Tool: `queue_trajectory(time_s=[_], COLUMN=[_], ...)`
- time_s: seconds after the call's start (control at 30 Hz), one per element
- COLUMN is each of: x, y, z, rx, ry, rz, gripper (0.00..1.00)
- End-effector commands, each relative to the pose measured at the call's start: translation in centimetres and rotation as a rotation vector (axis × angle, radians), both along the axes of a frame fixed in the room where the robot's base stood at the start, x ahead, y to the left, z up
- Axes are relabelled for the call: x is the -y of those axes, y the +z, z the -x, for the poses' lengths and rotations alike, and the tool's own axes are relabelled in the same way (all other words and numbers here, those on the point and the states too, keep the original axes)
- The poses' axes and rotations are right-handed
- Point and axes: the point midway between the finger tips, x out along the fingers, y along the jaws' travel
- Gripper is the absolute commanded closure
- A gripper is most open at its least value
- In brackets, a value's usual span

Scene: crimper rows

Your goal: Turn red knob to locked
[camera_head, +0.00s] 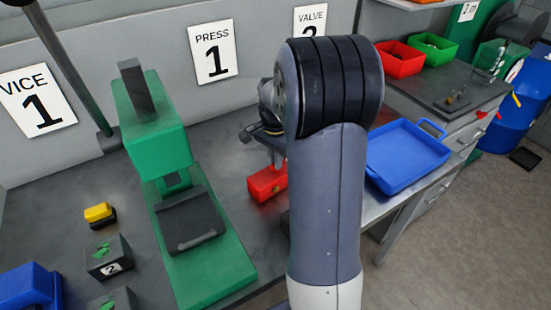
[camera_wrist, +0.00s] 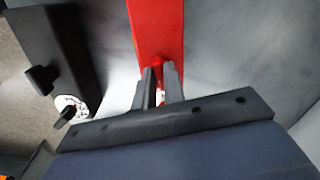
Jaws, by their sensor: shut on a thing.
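A red block-shaped body (camera_head: 265,183) sits on the grey bench, just left of my upright arm link in the head view. In the wrist view a long red body (camera_wrist: 157,28) runs down from the top edge to my gripper (camera_wrist: 159,72). The two dark fingers are close together at its near end, shut on a small red part between them, which I take as the red knob (camera_wrist: 160,98). Most of the knob is hidden by the fingers. Its marking and its turned position cannot be read. In the head view my arm hides part of the gripper.
A green press (camera_head: 157,127) stands on the bench to the left. A blue tray (camera_head: 408,157) lies right of my arm. A yellow-topped piece (camera_head: 98,213) and a dark block marked 2 (camera_head: 108,259) are at the lower left. Bare bench surrounds the red body's left side.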

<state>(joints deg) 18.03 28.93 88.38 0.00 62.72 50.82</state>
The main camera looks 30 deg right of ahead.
Motion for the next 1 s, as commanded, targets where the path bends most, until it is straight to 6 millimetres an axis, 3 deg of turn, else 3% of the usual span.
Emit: queue_trajectory(time_s=[0.4, 0.97, 1.0], x=[-0.02, -0.01, -0.01], y=[0.06, 0.07, 0.07], z=[-0.13, -0.14, -0.14], rx=[0.002, 0.002, 0.002], ry=[-0.193, -0.22, -0.219], rz=[0.0, 0.0, 0.0], gripper=[1.0, 1.0, 0.86])
